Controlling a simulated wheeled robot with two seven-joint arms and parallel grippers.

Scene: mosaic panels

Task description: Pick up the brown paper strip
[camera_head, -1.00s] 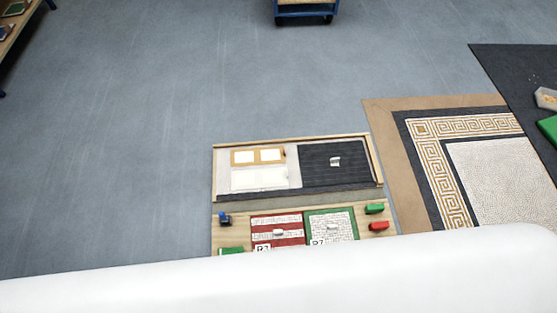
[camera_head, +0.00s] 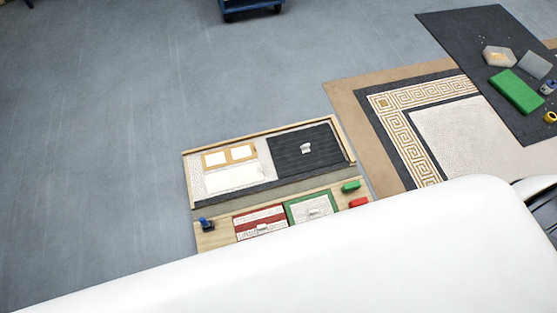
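I cannot pick out a loose brown paper strip for certain. A flat brown sheet (camera_head: 352,128) shows as a border on the floor around the left and upper sides of the patterned mosaic panel (camera_head: 387,125). A small tan piece with two white windows (camera_head: 229,156) lies in the wooden tray (camera_head: 189,178) left of the mosaic. Neither of my grippers is in view. My own large white body part covers the bottom of the picture and hides what lies below it.
The tray also holds a dark panel (camera_head: 301,157). Below it are a red-and-white panel (camera_head: 261,219), a green-framed panel (camera_head: 309,203) and small coloured blocks. A dark mat (camera_head: 465,45) at upper right bears a green block (camera_head: 516,91). A blue cart (camera_head: 250,6) stands at the top. Floor at left is clear.

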